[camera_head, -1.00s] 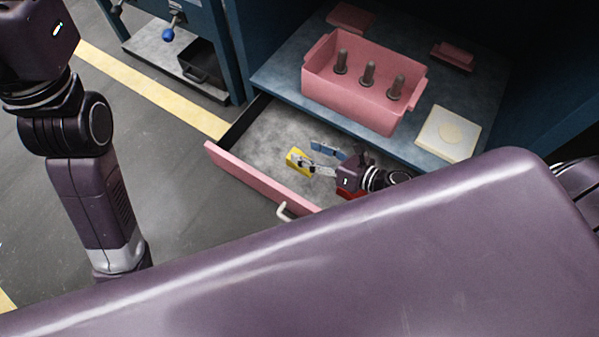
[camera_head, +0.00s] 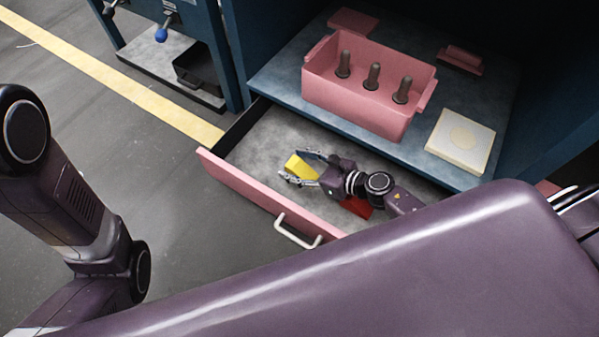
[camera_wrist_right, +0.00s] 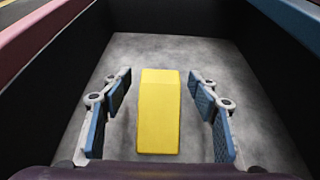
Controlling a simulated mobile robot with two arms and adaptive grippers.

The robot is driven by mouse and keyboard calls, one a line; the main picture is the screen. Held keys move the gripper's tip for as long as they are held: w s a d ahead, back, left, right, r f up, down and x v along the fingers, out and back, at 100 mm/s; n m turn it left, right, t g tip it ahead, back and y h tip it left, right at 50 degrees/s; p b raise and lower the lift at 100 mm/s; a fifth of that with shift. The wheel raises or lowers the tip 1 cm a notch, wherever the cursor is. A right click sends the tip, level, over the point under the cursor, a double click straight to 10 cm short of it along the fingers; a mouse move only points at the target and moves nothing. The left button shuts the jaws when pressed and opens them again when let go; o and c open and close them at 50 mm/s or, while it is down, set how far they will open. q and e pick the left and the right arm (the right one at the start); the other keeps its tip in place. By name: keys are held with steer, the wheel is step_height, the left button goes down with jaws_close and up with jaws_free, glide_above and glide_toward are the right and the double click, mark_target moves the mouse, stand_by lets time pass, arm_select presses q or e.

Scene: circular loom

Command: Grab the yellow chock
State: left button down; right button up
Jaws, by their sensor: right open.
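The yellow chock (camera_head: 299,166) is in the open drawer, toward its left end in the head view. In the right wrist view the chock (camera_wrist_right: 159,110) lies between the two blue-padded fingers, with a gap on each side. My right gripper (camera_head: 306,168) is inside the drawer, open, with its fingers on both sides of the chock and not visibly touching it. The right gripper (camera_wrist_right: 159,112) holds nothing. My left arm shows at the left of the head view, but its gripper is out of frame.
The drawer's pink front (camera_head: 250,187) has a white handle (camera_head: 297,232). A red object (camera_head: 356,207) lies under my right arm. Above, a shelf holds a pink bin (camera_head: 355,108) with three grey pegs and a pale square block (camera_head: 460,140). Dark drawer walls flank the gripper.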

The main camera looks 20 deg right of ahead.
steer(key=shift+w+a+f, duration=0.1)
steer(key=shift+w+a, duration=0.05)
steer(key=shift+c, duration=0.6)
steer(key=c, duration=1.3)
steer(key=shift+o, duration=0.2)
steer(key=shift+r, duration=0.2)
